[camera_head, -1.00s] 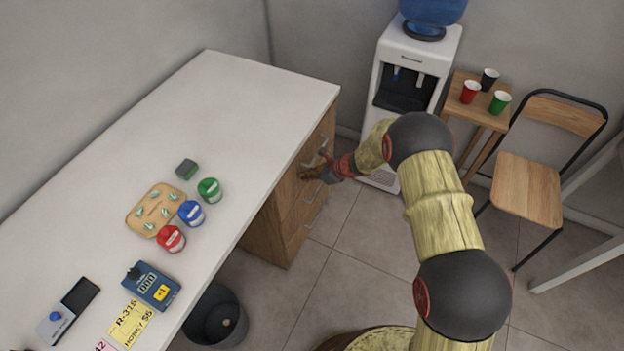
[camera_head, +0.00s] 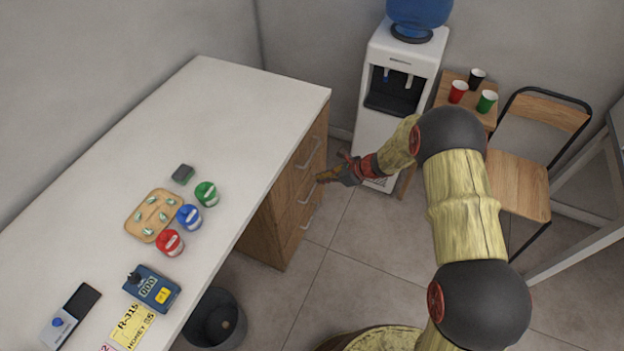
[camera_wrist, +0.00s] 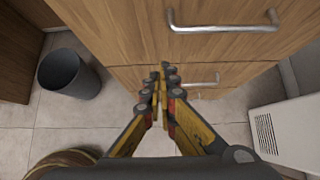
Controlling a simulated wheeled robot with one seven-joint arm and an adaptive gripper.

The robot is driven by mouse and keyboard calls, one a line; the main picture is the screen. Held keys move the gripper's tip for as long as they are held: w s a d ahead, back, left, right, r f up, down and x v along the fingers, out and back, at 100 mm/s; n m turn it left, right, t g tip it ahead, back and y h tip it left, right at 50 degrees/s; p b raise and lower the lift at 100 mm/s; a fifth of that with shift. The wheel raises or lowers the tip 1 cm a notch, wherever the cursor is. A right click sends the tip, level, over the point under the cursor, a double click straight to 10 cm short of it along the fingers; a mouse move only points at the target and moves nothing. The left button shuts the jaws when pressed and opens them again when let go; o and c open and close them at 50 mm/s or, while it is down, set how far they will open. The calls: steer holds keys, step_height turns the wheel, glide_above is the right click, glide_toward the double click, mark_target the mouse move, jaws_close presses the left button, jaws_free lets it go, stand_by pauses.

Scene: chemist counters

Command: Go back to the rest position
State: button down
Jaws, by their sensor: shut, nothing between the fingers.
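My gripper (camera_head: 324,177) is in front of the wooden drawer unit (camera_head: 283,205) at the right end of the white counter. In the wrist view my gripper (camera_wrist: 161,84) shows its fingers together with nothing between them. A metal drawer handle (camera_wrist: 222,27) is beyond and above the fingertips there, apart from them. The drawers look closed. My arm reaches in from the right of the head view.
The white counter (camera_head: 235,110) holds a tray (camera_head: 136,225), red, blue and green jars, and a blue device (camera_head: 152,288). A dark bin (camera_head: 215,318) stands below. A water dispenser (camera_head: 372,130), small table and chair (camera_head: 520,185) stand behind my arm. Floor is open between.

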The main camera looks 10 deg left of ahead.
steer(key=shift+p+v, duration=0.3)
steer(key=shift+v, duration=1.35)
steer(key=s+d+r+n+g+h, duration=0.1)
steer(key=s+n+g, duration=0.1)
steer(key=s+n, duration=0.35)
steer(key=s+d+r+n+g, duration=0.1)
steer(key=s+d+n+g, duration=0.1)
steer(key=s+n, duration=0.35)
steer(key=s+d+r+n+t+h, duration=0.2)
steer(key=s+d+r, duration=0.4)
steer(key=r, duration=0.6)
steer(key=s+d+r+n+t+h, duration=0.2)
steer(key=s+d+r+n, duration=0.3)
steer(key=s+r, duration=0.5)
steer(key=s+d+r+n+t+h, duration=0.2)
steer(key=s+d+r, duration=0.4)
steer(key=r, duration=0.7)
steer(key=s+n+h, duration=0.1)
steer(key=s, duration=0.1)
steer(key=shift+s+d+r+n+t+h, duration=0.3)
steer(key=shift+s+d+t, duration=0.05)
steer(key=shift+d+t, duration=0.05)
